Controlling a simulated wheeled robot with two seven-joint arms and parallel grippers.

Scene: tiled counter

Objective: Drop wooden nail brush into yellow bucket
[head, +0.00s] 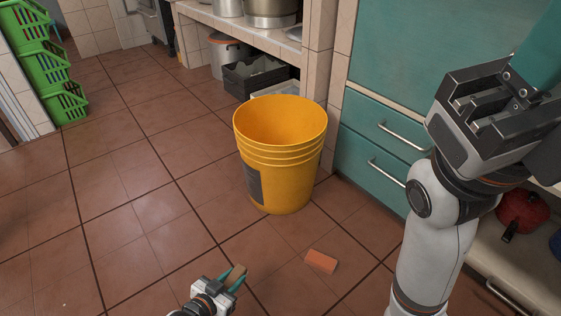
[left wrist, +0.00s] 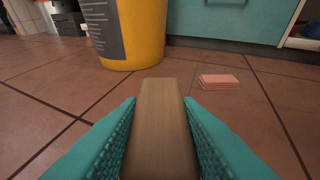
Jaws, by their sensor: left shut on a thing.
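The yellow bucket (head: 281,180) stands upright on the tiled floor, its open top facing up; its lower wall fills the top of the left wrist view (left wrist: 130,35). My left gripper (head: 235,276) is low over the floor, in front of the bucket and apart from it. It is shut on the wooden nail brush (head: 238,270), a plain brown block between the teal fingers in the left wrist view (left wrist: 165,120). The brush's bristles are not visible. My right gripper (head: 525,65) is raised at the right, partly cut off by the frame; its fingertips are not clear.
An orange-red block (head: 321,261) lies on the floor in front of the bucket. Teal drawers (head: 385,150) stand close on the bucket's right. A dark crate (head: 255,76) is behind it under the counter. Green baskets (head: 55,80) stand far left. The floor left of the bucket is clear.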

